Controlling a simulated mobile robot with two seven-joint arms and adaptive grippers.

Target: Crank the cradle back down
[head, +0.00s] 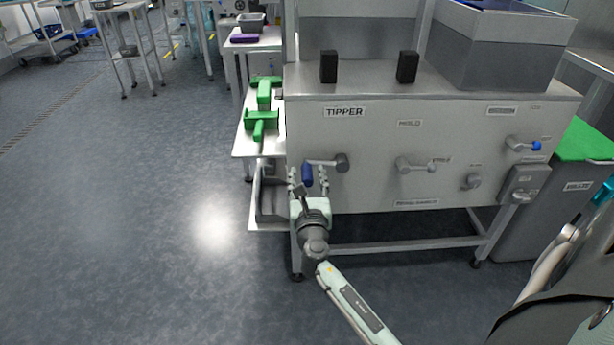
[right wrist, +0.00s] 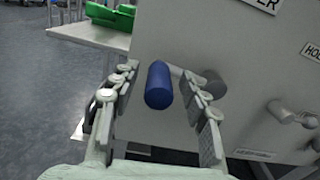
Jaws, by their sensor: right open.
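The TIPPER crank has a dark blue grip (head: 307,176) on a grey arm, which runs right to a round hub (head: 342,162) on the machine's front panel. My right gripper (head: 308,172) is open, with one finger on each side of the blue grip. In the right wrist view the grip (right wrist: 159,85) stands between the two fingers, with a visible gap on both sides. The crank arm points left from the hub (right wrist: 210,82). I cannot pick out the cradle with certainty. My left gripper is not in view.
The grey machine (head: 370,125) also carries a second crank (head: 415,165) and a blue-tipped lever (head: 535,146). Green parts (head: 262,120) lie on a white table at its left. A green-lidded bin (head: 590,150) stands at the right. The floor at left is clear.

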